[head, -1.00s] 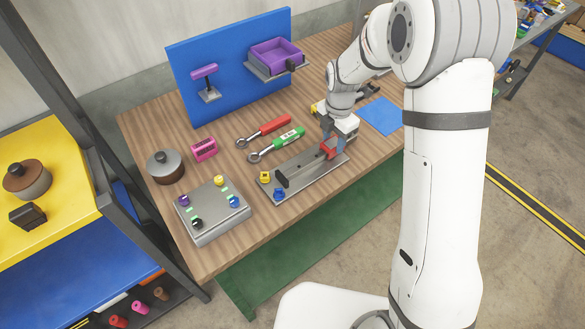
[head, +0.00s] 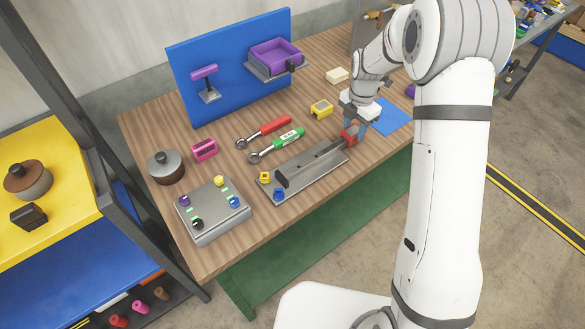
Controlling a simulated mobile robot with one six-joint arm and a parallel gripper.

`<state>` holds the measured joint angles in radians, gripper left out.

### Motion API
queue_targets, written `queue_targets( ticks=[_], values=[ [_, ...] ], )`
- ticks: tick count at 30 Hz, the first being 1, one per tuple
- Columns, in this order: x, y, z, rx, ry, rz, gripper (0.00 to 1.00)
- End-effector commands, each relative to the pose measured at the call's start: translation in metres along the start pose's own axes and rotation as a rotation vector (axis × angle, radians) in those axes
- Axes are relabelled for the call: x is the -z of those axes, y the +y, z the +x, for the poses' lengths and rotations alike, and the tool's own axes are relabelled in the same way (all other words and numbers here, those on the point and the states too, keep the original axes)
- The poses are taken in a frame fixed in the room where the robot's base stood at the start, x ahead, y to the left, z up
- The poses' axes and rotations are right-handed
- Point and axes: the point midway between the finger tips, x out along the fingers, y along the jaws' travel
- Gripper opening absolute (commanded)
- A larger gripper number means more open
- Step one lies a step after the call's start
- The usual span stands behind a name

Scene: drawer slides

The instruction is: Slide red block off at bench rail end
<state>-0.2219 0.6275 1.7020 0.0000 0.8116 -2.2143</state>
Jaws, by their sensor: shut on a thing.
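The red block (head: 349,136) is at the right end of the bench rail (head: 312,162). My gripper (head: 354,130) is above it with its fingers down and is shut on the red block. The block sits at or just past the rail's right end; whether it still touches the rail I cannot tell. The rail runs along a grey base plate (head: 300,180), with a dark upright stop (head: 282,180) at its left end. My fingers partly hide the block.
A blue mat (head: 391,118) lies right of my gripper. A yellow block (head: 321,109) and green and red wrenches (head: 276,146) lie behind the rail. A grey box with coloured knobs (head: 212,212) stands at left. A blue panel (head: 230,65) stands at the back.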

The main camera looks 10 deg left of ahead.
Motion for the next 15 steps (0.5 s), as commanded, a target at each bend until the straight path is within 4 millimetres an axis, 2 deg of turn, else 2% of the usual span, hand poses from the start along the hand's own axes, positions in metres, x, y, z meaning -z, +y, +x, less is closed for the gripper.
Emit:
queue_targets(
  ticks=[15],
  values=[
    [-0.042, 0.0, 0.0, 0.0, 0.0, 0.001, 0.09]
  ],
)
